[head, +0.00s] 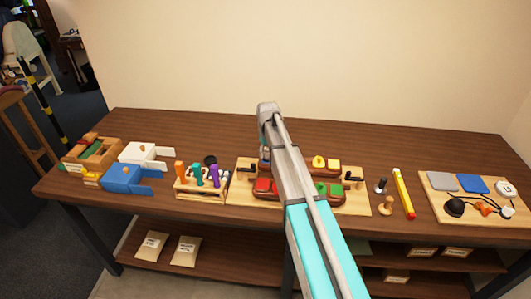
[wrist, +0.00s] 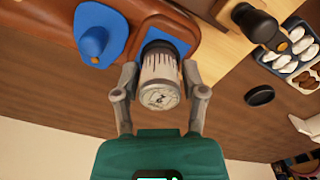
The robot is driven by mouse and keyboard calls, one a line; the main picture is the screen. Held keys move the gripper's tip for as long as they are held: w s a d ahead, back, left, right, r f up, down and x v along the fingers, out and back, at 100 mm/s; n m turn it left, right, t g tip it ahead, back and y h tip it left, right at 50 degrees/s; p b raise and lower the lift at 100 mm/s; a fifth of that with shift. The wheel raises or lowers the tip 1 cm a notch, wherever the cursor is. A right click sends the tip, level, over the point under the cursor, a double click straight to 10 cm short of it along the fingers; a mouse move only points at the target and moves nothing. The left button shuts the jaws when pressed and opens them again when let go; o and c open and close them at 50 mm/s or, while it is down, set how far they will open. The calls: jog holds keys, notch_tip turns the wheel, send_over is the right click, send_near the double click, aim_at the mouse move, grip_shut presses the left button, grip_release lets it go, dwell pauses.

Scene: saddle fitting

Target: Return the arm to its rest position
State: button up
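My arm (head: 318,235) reaches from the bottom centre of the head view over the middle of the bench, and it hides my gripper there. In the wrist view my gripper (wrist: 159,72) looks open, with one finger on each side of a grey-white cylinder (wrist: 160,95). Narrow gaps seem to show beside the cylinder. The cylinder stands on a blue pad (wrist: 183,47) in a reddish-brown block. A blue rounded piece (wrist: 95,42) is beside it. In the head view the wooden board (head: 352,204) with red, yellow and green pieces is partly covered by my arm.
A tool rack (head: 201,190), a blue box (head: 122,179) and a white box (head: 137,153) are on the left. A yellow stick (head: 404,194) and a second board (head: 430,210) are on the right. The back bench strip is mostly clear. A black disc (wrist: 260,95) lies near the gripper.

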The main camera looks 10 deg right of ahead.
jog(key=shift+o, duration=1.3)
jog(key=shift+r, duration=0.15)
